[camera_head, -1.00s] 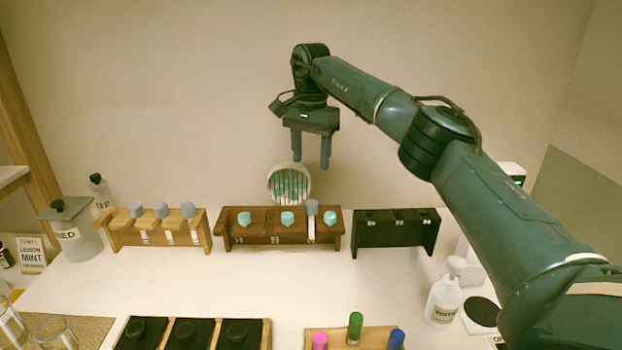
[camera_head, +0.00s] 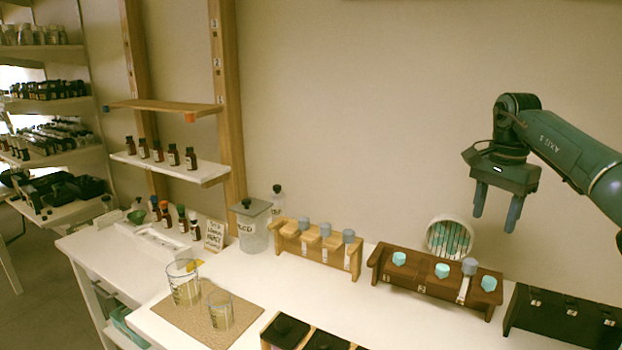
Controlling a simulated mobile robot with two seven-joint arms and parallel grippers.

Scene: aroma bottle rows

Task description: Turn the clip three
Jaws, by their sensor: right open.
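My right gripper (camera_head: 497,214) is open and empty, fingers pointing down, in the air above the right part of the dark brown rack (camera_head: 416,289). The rack holds teal knobs at the left (camera_head: 399,258), middle (camera_head: 442,270) and right (camera_head: 489,284). A grey-capped piece (camera_head: 469,265) with a white strip stands between the middle and right knobs. A black rack (camera_head: 553,318) at the right edge carries small pale-marked fittings. I cannot tell which part is clip three. My left gripper is not in view.
A light wooden rack (camera_head: 287,247) with grey caps stands to the left. A round striped container (camera_head: 430,236) is behind the brown rack. Glass beakers (camera_head: 184,284) stand on a cork mat (camera_head: 172,314). Shelves with bottles (camera_head: 190,158) stand at the left.

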